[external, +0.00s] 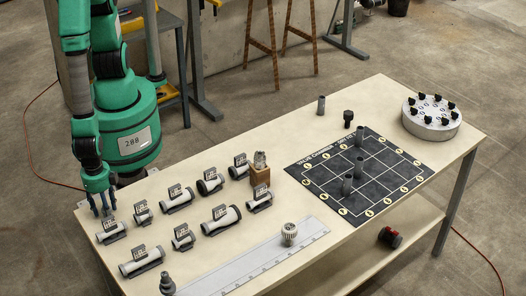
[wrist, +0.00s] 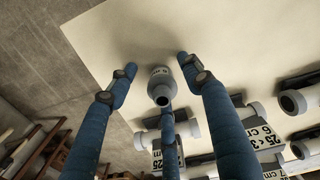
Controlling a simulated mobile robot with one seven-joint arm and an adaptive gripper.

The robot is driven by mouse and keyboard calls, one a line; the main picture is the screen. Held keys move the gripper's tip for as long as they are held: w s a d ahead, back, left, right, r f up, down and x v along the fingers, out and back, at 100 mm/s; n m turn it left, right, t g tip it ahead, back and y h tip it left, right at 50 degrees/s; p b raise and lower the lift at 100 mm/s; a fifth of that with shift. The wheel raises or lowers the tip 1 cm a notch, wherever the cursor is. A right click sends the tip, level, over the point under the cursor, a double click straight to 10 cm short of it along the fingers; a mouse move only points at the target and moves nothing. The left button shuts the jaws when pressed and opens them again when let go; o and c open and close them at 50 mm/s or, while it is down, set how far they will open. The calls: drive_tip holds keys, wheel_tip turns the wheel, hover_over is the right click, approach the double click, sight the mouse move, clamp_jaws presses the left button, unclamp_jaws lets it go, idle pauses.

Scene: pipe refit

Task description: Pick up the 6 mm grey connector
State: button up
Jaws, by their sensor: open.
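My gripper (external: 103,211) hangs low over the table's near left corner in the external view. In the wrist view its blue fingers are spread open, with my gripper (wrist: 165,82) around a small grey connector (wrist: 161,87). The connector has a dark round hole facing the camera and a pale label, whose print is too small to read surely. It lies between the two outer fingertips with visible gaps on both sides; a third finger overlaps its lower side. I cannot tell whether that finger touches it. I cannot make out this connector in the external view.
Several labelled pipe pieces on dark holders (external: 141,262) stand close by to the right on the table (external: 250,140). Farther right are a ruler strip (external: 262,262), a dark grid mat (external: 318,174) and a round grey drum (external: 431,130). Bare tabletop lies beyond the connector in the wrist view.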

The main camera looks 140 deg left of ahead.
clamp_jaws()
drive_tip(key=shift+r, duration=0.85)
wheel_tip(320, 180, up, 2)
drive_tip(key=shift+r+p, duration=0.15)
drive_tip(key=shift+p, duration=0.35)
drive_tip(key=s+a+r+p, duration=0.1)
drive_tip(key=s+a, duration=0.7)
drive_tip(key=s, duration=0.5)
drive_tip(key=shift+s, duration=0.35)
drive_tip(key=shift+a, duration=0.1)
